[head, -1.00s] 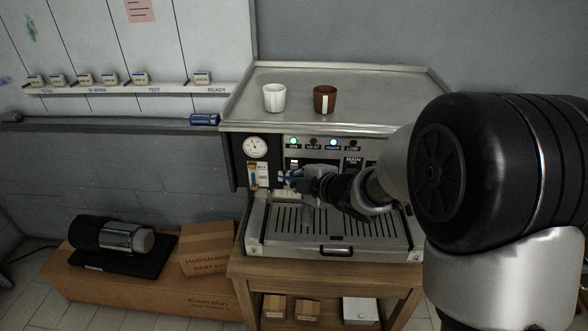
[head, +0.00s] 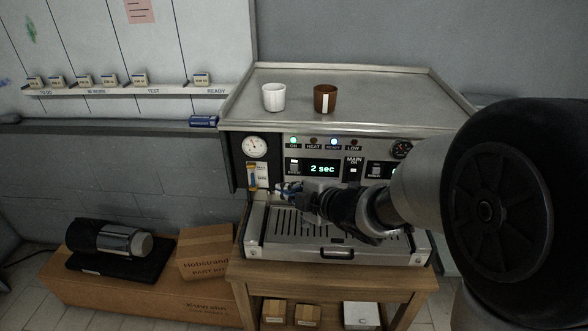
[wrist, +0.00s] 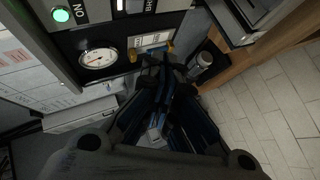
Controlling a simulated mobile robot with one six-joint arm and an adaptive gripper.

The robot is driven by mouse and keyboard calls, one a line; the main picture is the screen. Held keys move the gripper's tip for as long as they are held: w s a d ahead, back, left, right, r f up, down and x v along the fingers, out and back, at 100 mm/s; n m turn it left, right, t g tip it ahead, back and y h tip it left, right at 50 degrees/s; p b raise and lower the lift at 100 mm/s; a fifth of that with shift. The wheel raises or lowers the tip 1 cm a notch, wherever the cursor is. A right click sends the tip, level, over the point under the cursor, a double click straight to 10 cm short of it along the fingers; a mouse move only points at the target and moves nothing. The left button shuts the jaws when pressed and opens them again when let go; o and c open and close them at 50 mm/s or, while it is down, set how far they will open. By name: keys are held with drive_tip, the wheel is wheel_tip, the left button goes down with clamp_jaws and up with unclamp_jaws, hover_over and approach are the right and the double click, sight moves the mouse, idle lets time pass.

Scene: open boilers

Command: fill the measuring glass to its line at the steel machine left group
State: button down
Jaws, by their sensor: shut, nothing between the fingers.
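The steel machine (head: 345,110) stands on a wooden table. The display (head: 322,169) on its left side reads "2 sec", and a small switch (head: 294,166) sits left of it. My gripper (head: 281,189) is in front of the machine's left group area, just below that switch and above the drip tray (head: 285,240). The gripper and arm hide the left group. In the wrist view my gripper (wrist: 155,62) has its fingers together, with nothing visible between them. I cannot make out the measuring glass in either view.
A white cup (head: 274,97) and a brown cup (head: 325,98) stand on the machine's top. A gauge (head: 255,146) is at its left front. Cardboard boxes (head: 205,252) and a dark cylinder device (head: 110,238) are at the lower left. My arm covers the right side.

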sight(294, 167)
drive_tip(key=shift+w, duration=0.1)
drive_tip(key=shift+w+d+p, duration=0.1)
drive_tip(key=shift+w+p, duration=0.7)
drive_tip(key=shift+w, duration=1.8)
idle(5.3)
